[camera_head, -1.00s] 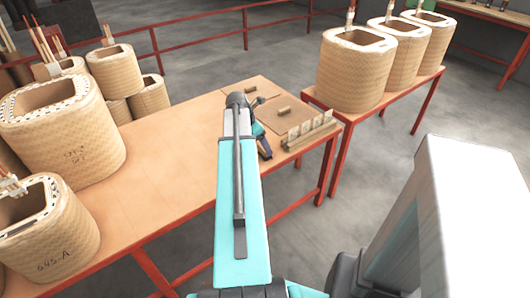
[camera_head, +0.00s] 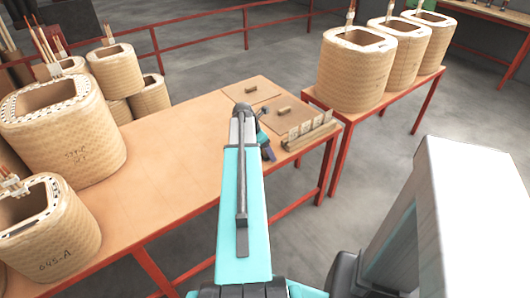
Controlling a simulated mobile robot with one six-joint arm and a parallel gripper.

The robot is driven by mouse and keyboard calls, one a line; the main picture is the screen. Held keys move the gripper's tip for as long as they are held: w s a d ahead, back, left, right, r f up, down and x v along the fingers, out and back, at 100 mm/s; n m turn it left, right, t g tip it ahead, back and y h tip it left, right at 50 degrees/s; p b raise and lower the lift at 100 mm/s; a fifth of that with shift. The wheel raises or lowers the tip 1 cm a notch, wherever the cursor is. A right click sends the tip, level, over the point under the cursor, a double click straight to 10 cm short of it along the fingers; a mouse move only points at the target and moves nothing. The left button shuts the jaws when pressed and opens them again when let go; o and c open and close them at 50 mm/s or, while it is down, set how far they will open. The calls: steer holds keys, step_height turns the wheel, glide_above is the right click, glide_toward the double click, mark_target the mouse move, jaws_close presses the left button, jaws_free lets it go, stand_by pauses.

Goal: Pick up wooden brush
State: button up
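I cannot make out a wooden brush for certain; my arm hides part of the table. My arm reaches over the wooden table (camera_head: 160,165) toward its far right corner. The dark and teal end of my arm, with my gripper (camera_head: 266,146), shows just right of the arm's far joint. It is too small and too covered to tell whether its fingers are open or shut, or whether it holds anything. Two flat wooden boards with small wooden blocks on top, a far one (camera_head: 244,83) and a nearer one (camera_head: 298,107), lie close to it.
A wooden holder with several upright cards (camera_head: 312,132) stands at the table's right edge, near my gripper. Large wrapped coils (camera_head: 75,145) crowd the table's left side. More coils (camera_head: 355,75) stand on a separate red-legged table. The table's middle is clear.

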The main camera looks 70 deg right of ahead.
steer(key=c, duration=1.1)
steer(key=shift+r, duration=0.1)
steer(key=shift+r, duration=1.5)
steer(key=shift+s+a+r, duration=0.15)
steer(key=shift+a+r, duration=0.05)
steer(key=s+a+p, duration=0.1)
steer(key=a+p, duration=0.1)
steer(key=a, duration=0.2)
steer(key=s+a+r+p, duration=0.1)
steer(key=s+a+p, duration=0.1)
steer(key=a, duration=0.2)
steer(key=s+a+p, duration=0.2)
steer(key=a, duration=0.1)
steer(key=shift+a+r+p, duration=0.35)
steer(key=shift+a, duration=0.05)
steer(key=p, duration=0.6)
steer(key=shift+s+a+p, duration=0.25)
steer(key=shift+p, duration=0.15)
